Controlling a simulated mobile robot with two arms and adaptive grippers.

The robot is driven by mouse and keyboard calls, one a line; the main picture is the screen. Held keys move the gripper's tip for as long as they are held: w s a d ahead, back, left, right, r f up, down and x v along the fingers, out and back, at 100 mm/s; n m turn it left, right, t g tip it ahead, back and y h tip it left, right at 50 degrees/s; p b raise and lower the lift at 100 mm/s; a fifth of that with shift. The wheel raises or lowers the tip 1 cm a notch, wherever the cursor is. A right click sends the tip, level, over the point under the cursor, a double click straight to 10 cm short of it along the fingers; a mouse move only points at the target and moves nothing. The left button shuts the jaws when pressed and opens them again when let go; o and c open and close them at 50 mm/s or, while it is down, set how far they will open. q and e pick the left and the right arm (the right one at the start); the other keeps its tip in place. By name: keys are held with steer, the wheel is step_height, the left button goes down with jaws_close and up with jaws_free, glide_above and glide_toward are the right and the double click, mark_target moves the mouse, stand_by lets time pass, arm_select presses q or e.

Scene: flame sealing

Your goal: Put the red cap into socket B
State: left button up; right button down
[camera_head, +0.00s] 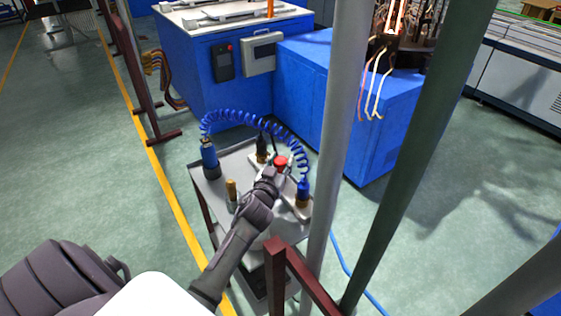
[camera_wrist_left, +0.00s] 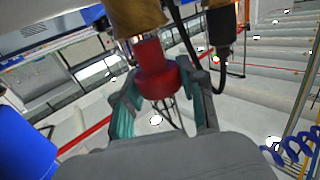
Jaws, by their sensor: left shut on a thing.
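The red cap (camera_head: 281,161) is at the far end of my left arm, over the small grey table. My left gripper (camera_head: 272,174) is shut on it. In the left wrist view the red cap (camera_wrist_left: 156,72) sits between the two teal-padded fingers of the left gripper (camera_wrist_left: 160,105). Its narrower end points at a brass-coloured fitting (camera_wrist_left: 138,16); I cannot tell whether they touch. A black connector (camera_wrist_left: 221,32) with a cable is beside it. No socket letters can be read, so I cannot tell which one is B. My right gripper is out of view.
The small table (camera_head: 205,185) carries a blue bottle-like part (camera_head: 209,157), a brass piece (camera_head: 231,190) and a blue coiled hose (camera_head: 245,115). A grey post (camera_head: 340,130) and a dark post (camera_head: 425,140) stand close on the right. Blue cabinets (camera_head: 215,90) are behind.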

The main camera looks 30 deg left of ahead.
mark_target(280, 171)
arm_select(q)
steer(key=shift+f+b, duration=1.2)
steer(key=shift+f, duration=0.2)
stand_by(0.9)
steer(key=o, duration=0.8)
steer(key=shift+o, duration=0.4)
steer(key=shift+f, duration=0.1)
steer(key=shift+r+p, duration=4.3)
steer(key=shift+r, duration=0.4)
steer(key=shift+f, duration=0.15)
